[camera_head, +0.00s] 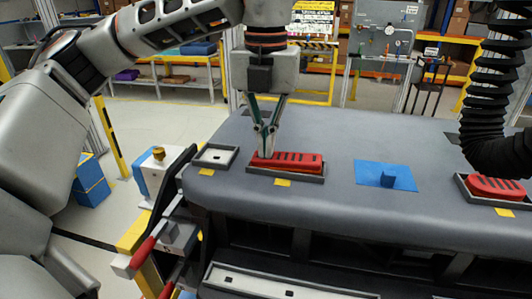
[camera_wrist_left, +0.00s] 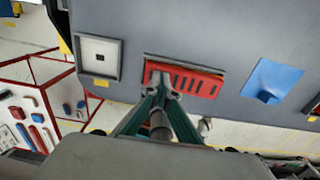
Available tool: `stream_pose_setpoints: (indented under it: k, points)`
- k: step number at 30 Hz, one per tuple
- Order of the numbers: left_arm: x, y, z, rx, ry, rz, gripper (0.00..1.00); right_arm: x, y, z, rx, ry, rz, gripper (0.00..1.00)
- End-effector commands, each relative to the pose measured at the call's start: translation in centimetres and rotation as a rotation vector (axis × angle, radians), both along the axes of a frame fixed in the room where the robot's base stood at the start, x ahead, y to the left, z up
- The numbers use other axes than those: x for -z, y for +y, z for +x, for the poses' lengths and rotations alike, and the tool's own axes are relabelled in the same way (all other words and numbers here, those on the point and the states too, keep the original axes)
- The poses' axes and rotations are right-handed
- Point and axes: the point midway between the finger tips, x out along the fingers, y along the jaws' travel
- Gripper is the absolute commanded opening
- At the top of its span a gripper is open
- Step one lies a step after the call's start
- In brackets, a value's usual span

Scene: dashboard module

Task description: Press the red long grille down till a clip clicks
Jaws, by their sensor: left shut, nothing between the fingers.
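The red long grille (camera_head: 297,161) has dark slots and sits in a dark rectangular frame (camera_head: 287,176) on the grey dashboard. My left gripper (camera_head: 264,155) is shut and empty, pointing down, with its tips at the left end of the grille. In the left wrist view the grille (camera_wrist_left: 192,82) lies just beyond the fingertips (camera_wrist_left: 162,84), which overlap its left part. I cannot tell whether the tips touch it or whether the grille is fully seated. My right gripper is not in view.
Another red grille (camera_head: 496,186) sits in a frame at the far right. The dashboard top between them is clear.

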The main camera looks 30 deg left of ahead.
Motion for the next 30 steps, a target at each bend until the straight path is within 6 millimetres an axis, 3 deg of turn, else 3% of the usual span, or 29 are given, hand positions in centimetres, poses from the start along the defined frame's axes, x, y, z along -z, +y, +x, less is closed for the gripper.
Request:
stream_pose_setpoints:
  k: [14, 23, 30]
  points:
    - [0.0, 0.1, 0.0, -0.001, 0.004, 0.002, 0.00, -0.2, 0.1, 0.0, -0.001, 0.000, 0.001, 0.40]
    - [-2.8, 0.0, 0.0, -0.001, 0.003, 0.001, 0.00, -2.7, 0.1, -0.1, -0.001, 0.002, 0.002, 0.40]
    - [-4.8, 0.0, 0.0, -0.003, 0.001, 0.002, 0.00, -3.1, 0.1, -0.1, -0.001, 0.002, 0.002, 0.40]
